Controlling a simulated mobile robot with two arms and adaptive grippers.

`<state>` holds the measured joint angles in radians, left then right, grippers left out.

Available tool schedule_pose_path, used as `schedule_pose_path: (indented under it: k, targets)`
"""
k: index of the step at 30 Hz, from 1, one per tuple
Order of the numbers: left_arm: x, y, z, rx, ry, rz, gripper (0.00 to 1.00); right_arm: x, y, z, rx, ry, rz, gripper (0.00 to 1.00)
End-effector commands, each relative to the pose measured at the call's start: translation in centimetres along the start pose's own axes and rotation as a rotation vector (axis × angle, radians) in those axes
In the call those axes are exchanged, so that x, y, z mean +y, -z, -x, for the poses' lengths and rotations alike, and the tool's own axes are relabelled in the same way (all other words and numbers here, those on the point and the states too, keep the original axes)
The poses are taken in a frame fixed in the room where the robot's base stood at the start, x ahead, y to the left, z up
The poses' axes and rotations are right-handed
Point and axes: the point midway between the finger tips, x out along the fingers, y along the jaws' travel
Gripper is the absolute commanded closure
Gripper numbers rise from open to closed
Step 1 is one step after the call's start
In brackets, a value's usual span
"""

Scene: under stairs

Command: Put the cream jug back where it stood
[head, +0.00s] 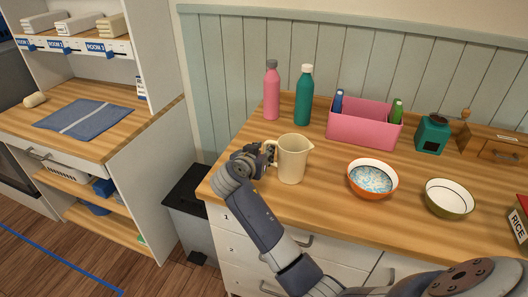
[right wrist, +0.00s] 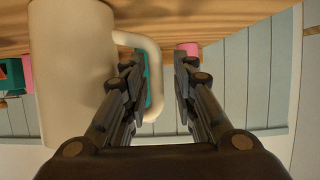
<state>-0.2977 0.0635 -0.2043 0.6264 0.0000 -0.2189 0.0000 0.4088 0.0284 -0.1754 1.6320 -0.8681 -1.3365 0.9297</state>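The cream jug (head: 292,160) is upright and appears to stand on the wooden counter (head: 330,215) near its left front edge. Its handle points left. My right gripper (head: 266,155) is at the handle side of the jug. In the right wrist view the jug (right wrist: 70,75) fills the left side. The fingers of my right gripper (right wrist: 157,65) are apart, with the outer part of the handle (right wrist: 154,75) showing in the gap between them. I cannot tell whether either finger touches the handle. My left gripper is not in view.
A pink bottle (head: 272,92) and a teal bottle (head: 304,97) stand behind the jug. A pink bin (head: 360,130), an orange bowl (head: 372,192) and a white-and-green bowl (head: 448,212) are to its right. A blue cloth (head: 84,118) lies on the separate left counter.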

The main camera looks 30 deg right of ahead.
Motion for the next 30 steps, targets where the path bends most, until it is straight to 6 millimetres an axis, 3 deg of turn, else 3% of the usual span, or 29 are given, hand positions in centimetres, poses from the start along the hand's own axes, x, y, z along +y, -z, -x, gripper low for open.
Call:
schedule_pose_path:
  k: [11,14,24,30]
  targets:
    - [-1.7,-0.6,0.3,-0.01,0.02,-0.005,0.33,0.0,0.2,0.4,0.003,0.0,0.0,0.69]
    - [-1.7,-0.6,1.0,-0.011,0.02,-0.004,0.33,-0.1,0.3,1.6,0.001,0.002,-0.001,0.69]
    - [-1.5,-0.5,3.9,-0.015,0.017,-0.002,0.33,-0.1,0.4,8.7,0.0,0.002,-0.002,0.69]
    - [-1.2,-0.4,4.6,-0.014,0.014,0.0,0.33,0.0,0.2,11.3,0.001,0.0,-0.001,0.69]
